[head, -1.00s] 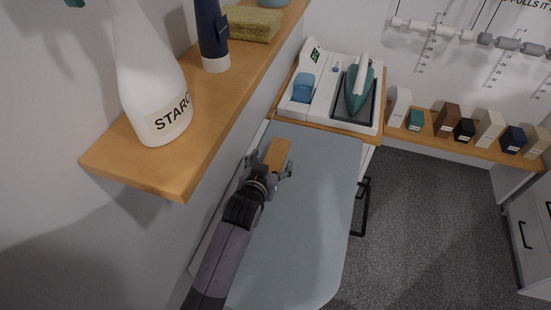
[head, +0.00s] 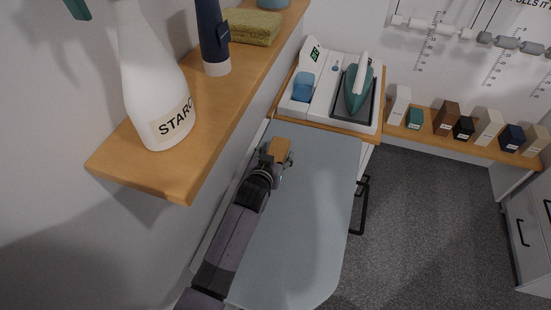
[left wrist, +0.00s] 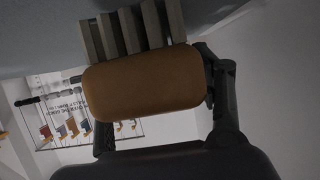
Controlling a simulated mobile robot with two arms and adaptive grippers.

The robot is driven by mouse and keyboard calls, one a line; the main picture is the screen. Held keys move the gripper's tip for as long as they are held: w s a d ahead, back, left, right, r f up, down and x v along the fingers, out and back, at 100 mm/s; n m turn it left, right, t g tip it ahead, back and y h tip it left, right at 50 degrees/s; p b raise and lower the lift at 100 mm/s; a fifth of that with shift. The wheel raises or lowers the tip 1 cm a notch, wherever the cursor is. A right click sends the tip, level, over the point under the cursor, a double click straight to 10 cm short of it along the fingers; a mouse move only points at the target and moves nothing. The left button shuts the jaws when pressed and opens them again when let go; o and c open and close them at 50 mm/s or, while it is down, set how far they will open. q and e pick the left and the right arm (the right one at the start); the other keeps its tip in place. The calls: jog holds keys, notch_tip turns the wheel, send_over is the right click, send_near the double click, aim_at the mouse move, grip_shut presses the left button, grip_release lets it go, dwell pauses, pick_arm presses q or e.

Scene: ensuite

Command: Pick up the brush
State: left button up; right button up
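The brush has a tan wooden back (head: 279,150) and is at the far end of the pale blue-grey ironing board (head: 300,215). In the left wrist view its rounded brown back (left wrist: 145,92) fills the middle, with bristle tufts (left wrist: 130,35) pointing up the picture toward the board. My left gripper (head: 277,158) has a finger at each side of the brush. The fingers look pressed against its sides, so it appears shut on it. The brush partly hides one finger in the wrist view. Whether the bristles touch the board is unclear. My right gripper is not in view.
The near board is bare.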

pick_arm(q)
jog(key=c, duration=0.9)
jog(key=shift+c, duration=0.3)
jog(key=shift+r, duration=0.15)
